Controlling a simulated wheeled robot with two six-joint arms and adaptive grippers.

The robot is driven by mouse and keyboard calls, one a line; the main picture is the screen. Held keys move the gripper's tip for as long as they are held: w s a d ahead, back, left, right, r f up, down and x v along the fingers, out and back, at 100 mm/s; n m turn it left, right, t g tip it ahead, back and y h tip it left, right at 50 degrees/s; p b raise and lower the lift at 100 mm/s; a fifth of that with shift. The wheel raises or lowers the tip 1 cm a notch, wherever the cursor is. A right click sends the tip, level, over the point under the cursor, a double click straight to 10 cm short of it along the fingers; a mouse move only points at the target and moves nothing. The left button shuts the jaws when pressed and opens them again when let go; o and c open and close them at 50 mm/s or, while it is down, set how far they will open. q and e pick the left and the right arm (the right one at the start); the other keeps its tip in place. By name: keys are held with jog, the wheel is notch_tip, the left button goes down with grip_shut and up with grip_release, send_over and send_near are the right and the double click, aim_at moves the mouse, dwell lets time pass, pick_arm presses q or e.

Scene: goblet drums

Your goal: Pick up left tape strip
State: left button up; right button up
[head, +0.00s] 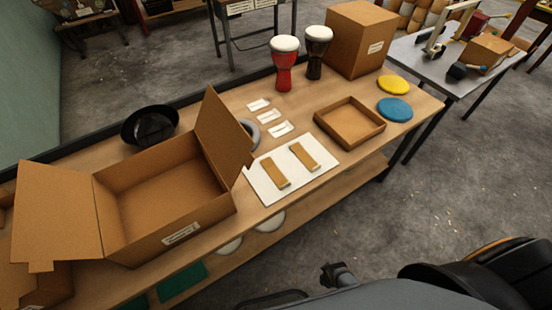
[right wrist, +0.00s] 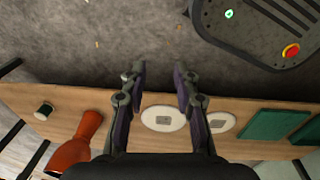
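Two tan tape strips lie side by side on a white sheet (head: 256,184) near the table's front edge in the head view. The left tape strip (head: 275,173) is the one closer to the open cardboard box; the other strip (head: 304,156) lies to its right. Neither is touched by a gripper. My right gripper (right wrist: 159,75) shows in the right wrist view with its two fingers apart and nothing between them. It is away from the strips, with floor and the workbench's lower part behind it. My left gripper cannot be made out in either view.
A large open cardboard box (head: 155,205) stands left of the sheet, one flap leaning toward it. A shallow cardboard tray (head: 350,124) sits to the right. White cards (head: 270,117), a red drum (head: 284,65) and a dark drum (head: 317,55) stand behind. Yellow and blue discs lie far right.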

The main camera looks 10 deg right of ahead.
jog(key=w+a+r+n+p, duration=0.2)
jog(key=w+r+n+p, duration=0.1)
jog(key=w+r, duration=0.6)
jog(key=w+a+r+n+p, duration=0.25)
jog(key=w+r, duration=0.45)
jog(key=r, duration=0.4)
pick_arm(q)
notch_tip(320, 180, up, 16)
jog(key=w+p, duration=0.1)
jog(key=p, duration=0.6)
pick_arm(e)
notch_tip(320, 180, up, 21)
jog(key=n+g, duration=0.1)
jog(key=n, duration=1.1)
send_over(288, 183)
jog(key=shift+n+y, duration=0.25)
jog(key=shift+y, duration=0.05)
jog(key=f+b, duration=0.4)
jog(key=f, duration=0.1)
jog(key=shift+s+a+f+b, duration=0.15)
jog(key=shift+a+b, duration=0.1)
jog(key=shift+b, duration=0.15)
pick_arm(q)
notch_tip(288, 183, down, 5)
jog(key=shift+s+a+r, duration=0.1)
jog(key=shift+a, duration=0.05)
